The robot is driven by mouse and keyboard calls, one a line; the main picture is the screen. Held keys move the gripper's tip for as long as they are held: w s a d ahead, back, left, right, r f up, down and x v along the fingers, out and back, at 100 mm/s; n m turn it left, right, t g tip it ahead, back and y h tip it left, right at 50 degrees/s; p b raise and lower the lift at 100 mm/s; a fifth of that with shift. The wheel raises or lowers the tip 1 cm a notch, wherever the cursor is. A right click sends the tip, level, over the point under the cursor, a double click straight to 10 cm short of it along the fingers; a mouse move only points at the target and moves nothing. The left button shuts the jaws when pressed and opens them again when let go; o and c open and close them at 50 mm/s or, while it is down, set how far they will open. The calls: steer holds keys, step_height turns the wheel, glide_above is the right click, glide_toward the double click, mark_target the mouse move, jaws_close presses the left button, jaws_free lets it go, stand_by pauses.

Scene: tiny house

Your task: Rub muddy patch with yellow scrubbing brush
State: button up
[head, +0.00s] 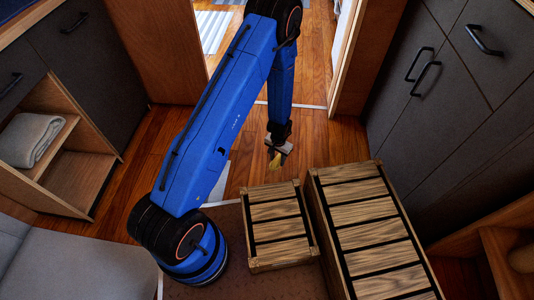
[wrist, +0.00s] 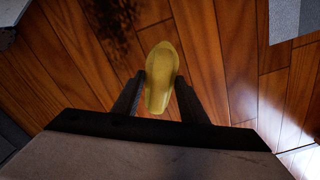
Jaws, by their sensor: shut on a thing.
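The yellow scrubbing brush (wrist: 160,75) is between the two dark fingers of my gripper (wrist: 157,95) in the wrist view. My gripper is shut on it, with its far end sticking out beyond the fingertips. In the head view the brush (head: 274,163) shows small under my gripper (head: 277,152), above the wooden floor. A dark, speckled muddy patch (wrist: 112,20) lies on the floor at the top left of the wrist view, ahead of and left of the brush. The brush appears apart from it. I cannot make out the patch in the head view.
A small slatted wooden crate (head: 277,212) and a larger one (head: 365,235) stand just in front and to the right. Dark cabinets (head: 440,80) line the right side. An open shelf with a folded towel (head: 30,139) is at left. Bare floor (head: 335,140) lies near the doorway.

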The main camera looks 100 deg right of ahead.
steer(key=shift+s+a+f, duration=0.15)
steer(key=shift+s+a, duration=0.15)
steer(key=shift+f, duration=2.9)
steer(key=shift+f, duration=1)
steer(key=shift+a, duration=0.1)
